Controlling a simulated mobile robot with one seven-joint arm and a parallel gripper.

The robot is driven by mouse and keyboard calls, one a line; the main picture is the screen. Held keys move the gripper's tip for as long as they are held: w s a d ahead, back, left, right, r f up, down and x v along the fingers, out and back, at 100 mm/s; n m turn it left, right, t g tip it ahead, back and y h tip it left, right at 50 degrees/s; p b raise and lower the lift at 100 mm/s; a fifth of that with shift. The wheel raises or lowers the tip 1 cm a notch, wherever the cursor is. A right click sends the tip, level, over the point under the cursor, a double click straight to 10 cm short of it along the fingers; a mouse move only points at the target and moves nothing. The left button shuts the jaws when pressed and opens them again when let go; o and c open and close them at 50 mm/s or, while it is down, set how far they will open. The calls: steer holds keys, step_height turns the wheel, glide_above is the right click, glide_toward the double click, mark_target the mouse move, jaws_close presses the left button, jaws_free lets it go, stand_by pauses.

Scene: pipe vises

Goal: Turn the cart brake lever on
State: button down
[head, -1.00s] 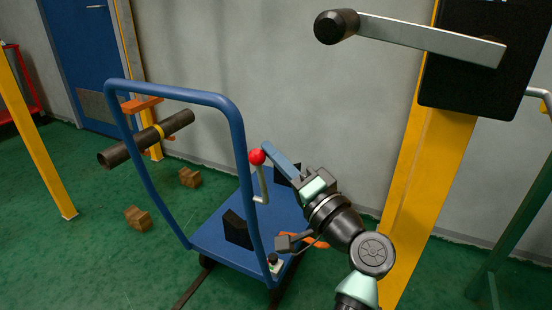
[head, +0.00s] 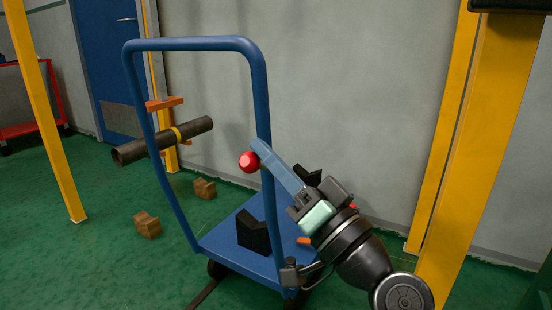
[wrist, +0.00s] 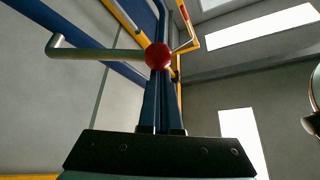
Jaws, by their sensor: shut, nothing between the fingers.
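The brake lever's red ball knob (head: 249,162) shows just left of the near upright of the blue cart (head: 225,250). In the wrist view the red knob (wrist: 158,56) is at the end of a pale metal rod (wrist: 100,52) that runs left to a bent end. In the head view the rod is hidden. My gripper (head: 258,147) has its blue fingers shut and empty, with the tips close beside the knob. In the wrist view the closed fingertips (wrist: 159,78) reach up to the knob; I cannot tell whether they touch it.
The cart's tall blue handle frame (head: 195,44) stands right by my gripper. Black wedge blocks (head: 253,235) sit on the deck. A pipe (head: 163,140) is held behind the frame. Wooden blocks (head: 147,225) lie on the floor. A yellow post (head: 485,150) stands at right.

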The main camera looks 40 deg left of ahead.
steer(key=shift+s+d+f+b, duration=0.1)
steer(key=shift+s+f+b, duration=0.25)
steer(key=shift+f, duration=0.35)
steer(key=shift+s+d+f+b, duration=0.1)
steer(key=shift+s+f+b, duration=0.2)
steer(key=shift+f+b, duration=0.3)
steer(key=shift+s+f+b, duration=0.3)
steer(key=shift+f, duration=0.5)
